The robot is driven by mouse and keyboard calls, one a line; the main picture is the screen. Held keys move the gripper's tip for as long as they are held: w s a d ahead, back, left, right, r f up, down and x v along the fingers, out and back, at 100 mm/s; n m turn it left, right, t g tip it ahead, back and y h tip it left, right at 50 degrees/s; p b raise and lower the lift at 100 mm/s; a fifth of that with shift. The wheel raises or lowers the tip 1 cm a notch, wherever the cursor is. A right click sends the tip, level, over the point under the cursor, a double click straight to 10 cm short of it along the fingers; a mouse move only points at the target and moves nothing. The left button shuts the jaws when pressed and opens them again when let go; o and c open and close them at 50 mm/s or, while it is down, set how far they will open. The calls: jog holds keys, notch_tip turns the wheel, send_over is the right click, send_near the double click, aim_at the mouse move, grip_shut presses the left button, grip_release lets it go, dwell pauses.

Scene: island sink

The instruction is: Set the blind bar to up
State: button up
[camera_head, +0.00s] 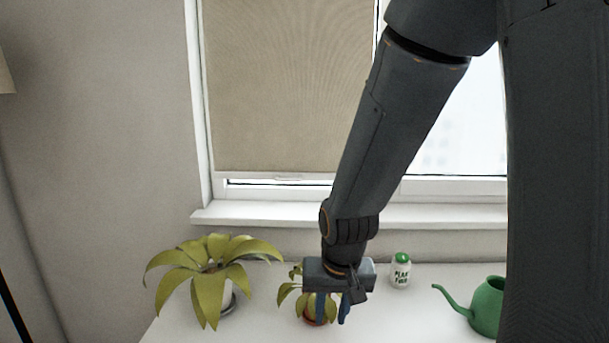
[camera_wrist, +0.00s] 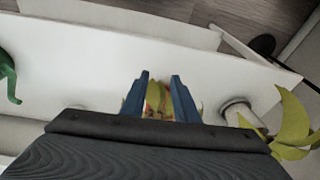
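The tan blind (camera_head: 285,85) hangs over the left window pane. Its pale bottom bar (camera_head: 275,178) lies low, a little above the window sill. My gripper (camera_head: 332,318) points down, well below and to the right of the bar, over a small plant. In the wrist view, the two blue fingers of my gripper (camera_wrist: 160,77) are apart, with plant leaves (camera_wrist: 158,102) showing between them. No contact with the plant can be made out. The blind bar is not in the wrist view.
A large leafy plant (camera_head: 208,275) stands left on the white table (camera_head: 265,328). A white bottle with green cap (camera_head: 401,272) and a green watering can (camera_head: 487,307) stand right. The window sill (camera_head: 265,215) juts out above the table. My arm covers part of the window.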

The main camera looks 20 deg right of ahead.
jog(key=w+d+r+m+t+p, duration=0.1)
jog(key=w+r+m+t+p, duration=0.2)
jog(key=w, duration=0.6)
jog(key=w+r+m+t+p, duration=0.2)
jog(key=w+r+m+t, duration=0.15)
jog(key=w, duration=0.55)
jog(key=m+t+y+p, duration=0.1)
jog(key=m+t+p, duration=0.4)
jog(key=m+t, duration=0.3)
send_near(288, 180)
jog(key=w+g, duration=0.1)
jog(key=w, duration=0.1)
jog(key=shift+m, duration=0.25)
jog(key=w, duration=0.2)
jog(key=w+p, duration=0.1)
jog(key=w, duration=0.1)
jog(key=w+p, duration=0.1)
jog(key=w, duration=0.1)
jog(key=shift+w+a+f, duration=0.2)
jog(key=shift+w+f, duration=0.1)
jog(key=shift+w, duration=0.05)
grip_shut()
